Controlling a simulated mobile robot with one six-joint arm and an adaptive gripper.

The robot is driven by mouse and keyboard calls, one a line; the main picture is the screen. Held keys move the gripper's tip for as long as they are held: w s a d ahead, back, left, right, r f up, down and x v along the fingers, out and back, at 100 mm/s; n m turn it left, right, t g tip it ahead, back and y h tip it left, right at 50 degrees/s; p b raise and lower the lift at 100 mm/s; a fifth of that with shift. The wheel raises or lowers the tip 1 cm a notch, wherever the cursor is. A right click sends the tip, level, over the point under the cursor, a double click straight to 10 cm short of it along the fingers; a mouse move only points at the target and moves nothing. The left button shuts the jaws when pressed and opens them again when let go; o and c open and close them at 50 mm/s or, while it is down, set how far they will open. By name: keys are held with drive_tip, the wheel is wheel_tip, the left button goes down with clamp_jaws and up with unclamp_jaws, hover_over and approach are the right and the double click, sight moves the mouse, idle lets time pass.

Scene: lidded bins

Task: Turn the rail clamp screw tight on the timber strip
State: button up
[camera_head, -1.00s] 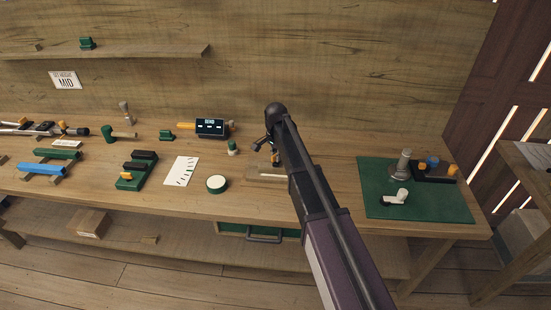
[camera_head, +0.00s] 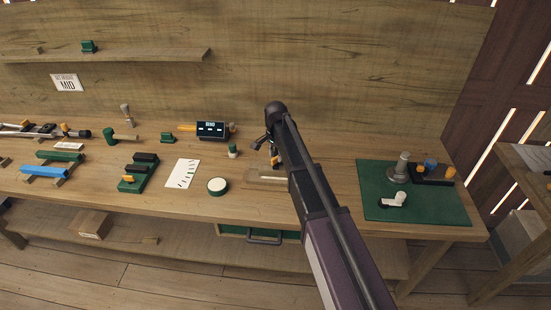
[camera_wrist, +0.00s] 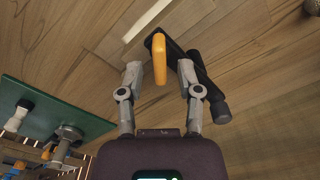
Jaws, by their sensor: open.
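In the wrist view, an orange bar-shaped handle (camera_wrist: 159,58), likely the clamp screw's, stands between the two grey fingers of my gripper (camera_wrist: 159,72). The fingers are open, one on each side, with gaps showing. The handle sits at a black clamp body (camera_wrist: 178,52) with a dark cylinder-ended bar (camera_wrist: 212,92) to its right. A pale strip (camera_wrist: 146,20), likely the timber strip, runs beyond the clamp. In the head view, my arm hides most of the clamp; a little orange (camera_head: 274,160) shows beside it, and a pale piece (camera_head: 265,175) lies just below. Screw contact is hidden.
A green mat (camera_head: 385,205) with a grey post (camera_head: 401,168) and a white fitting (camera_head: 393,200) lies to the right. A round green-rimmed tin (camera_head: 217,186), a white card (camera_head: 181,173) and a block rack (camera_head: 139,172) stand to the left. Bare bench surrounds the clamp.

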sight(276, 157)
drive_tip(key=shift+r+p, duration=1.2)
drive_tip(key=shift+r, duration=0.3)
drive_tip(key=shift+r+p, duration=1.5)
drive_tip(key=shift+c, duration=0.4)
drive_tip(key=shift+f, duration=0.25)
wheel_tip(276, 157, down, 8)
drive_tip(key=b, duration=0.8)
drive_tip(key=shift+r, duration=0.2)
drive_tip(key=shift+c, duration=0.2)
clamp_jaws()
